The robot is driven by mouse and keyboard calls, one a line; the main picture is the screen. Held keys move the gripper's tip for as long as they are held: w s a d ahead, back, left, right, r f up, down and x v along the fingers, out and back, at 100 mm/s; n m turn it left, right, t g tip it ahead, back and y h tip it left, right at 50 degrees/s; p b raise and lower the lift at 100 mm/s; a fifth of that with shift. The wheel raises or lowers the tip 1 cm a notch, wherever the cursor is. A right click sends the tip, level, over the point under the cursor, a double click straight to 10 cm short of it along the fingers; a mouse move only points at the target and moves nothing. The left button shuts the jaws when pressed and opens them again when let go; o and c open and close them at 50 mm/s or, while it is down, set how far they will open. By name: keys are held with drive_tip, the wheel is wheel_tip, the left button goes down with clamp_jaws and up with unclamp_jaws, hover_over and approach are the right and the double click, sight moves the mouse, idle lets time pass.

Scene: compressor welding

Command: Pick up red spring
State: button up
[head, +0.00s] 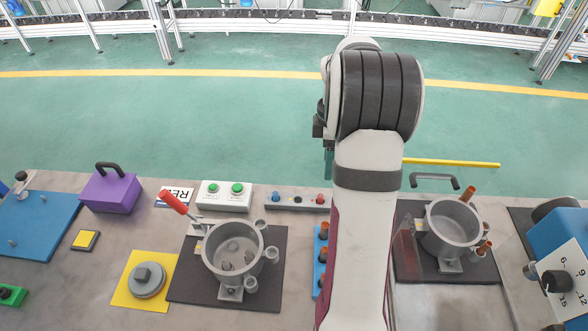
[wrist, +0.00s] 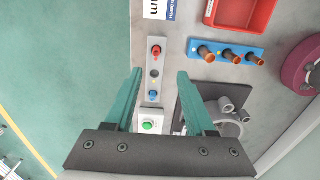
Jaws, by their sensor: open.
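The red spring (wrist: 156,51) is a small upright red piece at the far end of a grey strip (wrist: 155,120) in the wrist view. In the head view it stands at the right end of the strip, the red spring (head: 320,198) close beside my arm. A blue spring (wrist: 153,96) sits at the strip's other end, with a dark spot between them. My gripper (wrist: 160,73) is open and empty, its teal fingers apart on either side of the strip in the picture. In the head view my arm mostly hides it; a bit of teal shows.
A blue rack (wrist: 228,53) with several copper-coloured pieces lies right of the strip, a red tray (wrist: 247,10) beyond it. A green-button box (wrist: 148,122) adjoins the strip's near end. Grey pots (head: 234,250) stand on dark mats. A purple block (head: 110,191) is at left.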

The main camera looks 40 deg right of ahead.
sight(321, 195)
drive_tip(key=f, duration=0.9)
drive_tip(key=w+f, duration=0.1)
drive_tip(key=f, duration=0.3)
drive_tip(key=shift+f, duration=0.15)
clamp_jaws()
